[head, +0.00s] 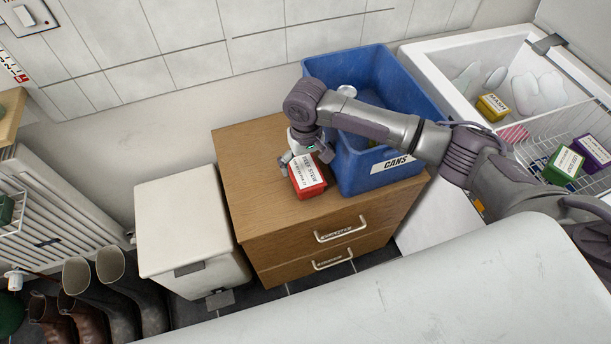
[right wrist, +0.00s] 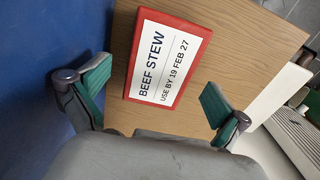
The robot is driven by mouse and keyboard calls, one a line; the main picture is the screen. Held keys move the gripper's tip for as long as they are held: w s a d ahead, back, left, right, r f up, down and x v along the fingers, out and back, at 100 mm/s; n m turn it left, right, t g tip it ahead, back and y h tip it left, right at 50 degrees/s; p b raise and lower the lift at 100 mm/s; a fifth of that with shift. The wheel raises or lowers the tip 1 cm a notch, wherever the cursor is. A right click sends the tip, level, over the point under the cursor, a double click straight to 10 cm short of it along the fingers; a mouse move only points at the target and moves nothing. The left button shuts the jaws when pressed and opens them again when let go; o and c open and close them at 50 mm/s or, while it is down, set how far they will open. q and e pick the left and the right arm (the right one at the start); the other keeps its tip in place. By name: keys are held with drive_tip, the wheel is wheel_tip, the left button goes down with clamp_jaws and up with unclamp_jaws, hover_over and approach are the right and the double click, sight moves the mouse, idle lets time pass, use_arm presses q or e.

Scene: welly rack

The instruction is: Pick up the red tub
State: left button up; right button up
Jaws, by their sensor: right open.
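The red tub (head: 308,178) sits on the wooden drawer cabinet (head: 240,165), close to the left side of the blue crate. Its white lid label reads "BEEF STEW" and "USE BY 19 FEB 27". My right gripper (head: 299,153) is at the tub's back edge in the head view and hides a little of it. In the right wrist view the tub (right wrist: 167,62) lies ahead, between the lines of the two open green-padded fingers (right wrist: 155,98). The gap is wider than the tub, and neither finger appears to touch it. My left gripper is not in view.
A blue crate (head: 352,165) labelled "CANS" stands right beside the tub; its wall also fills the left of the right wrist view (right wrist: 45,40). An open white chest freezer (head: 440,75) with boxes is at right. A white bin (head: 180,210) stands left. The cabinet top left of the tub is clear.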

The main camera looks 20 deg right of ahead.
sight(305, 170)
wheel_tip(305, 170, down, 4)
drive_tip(key=shift+r, duration=0.25)
drive_tip(key=shift+w, duration=0.1)
drive_tip(key=c, duration=1.5)
